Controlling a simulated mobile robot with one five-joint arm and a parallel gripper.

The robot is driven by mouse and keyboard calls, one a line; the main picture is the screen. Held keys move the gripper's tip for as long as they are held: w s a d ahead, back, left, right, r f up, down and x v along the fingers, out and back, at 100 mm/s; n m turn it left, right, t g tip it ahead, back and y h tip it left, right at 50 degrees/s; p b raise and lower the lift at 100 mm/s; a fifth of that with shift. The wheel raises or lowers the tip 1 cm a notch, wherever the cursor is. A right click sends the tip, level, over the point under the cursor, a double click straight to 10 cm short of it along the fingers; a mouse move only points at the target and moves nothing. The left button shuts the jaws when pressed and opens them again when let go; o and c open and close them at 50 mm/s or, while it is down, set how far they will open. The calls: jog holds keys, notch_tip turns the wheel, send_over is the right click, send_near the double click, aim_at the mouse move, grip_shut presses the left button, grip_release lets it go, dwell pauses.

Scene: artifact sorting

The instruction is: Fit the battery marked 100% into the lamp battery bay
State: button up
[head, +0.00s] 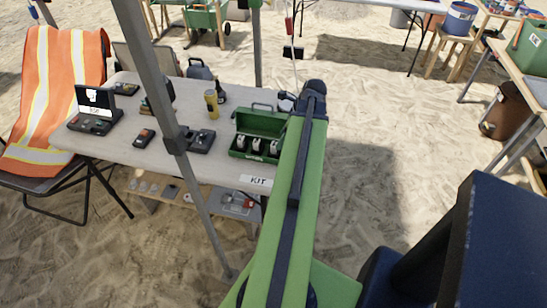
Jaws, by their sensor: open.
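An open green case (262,122) stands at the right end of the white table. Three small pale blocks that look like batteries (257,145) stand in it; their markings are too small to read. A yellow and black lamp-like object (211,103) stands upright left of the case. A dark flat device (200,139) lies in front of it; I cannot tell whether it is the lamp battery bay. My green arm reaches up to a dark joint just right of the case. My gripper is not clearly visible, hidden behind the arm.
The table (185,160) also bears a dark device with a raised screen (95,107), a small dark device (144,137) and a KIT label (256,181). A grey canopy pole (160,90) crosses in front of the table. Sand to the right (385,150) is open.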

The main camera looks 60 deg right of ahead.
aim_at(275, 144)
jog(key=b+x, duration=0.4)
jog(key=x, duration=0.1)
jog(key=shift+w+f, duration=0.1)
jog(key=shift+w, duration=0.3)
grip_shut()
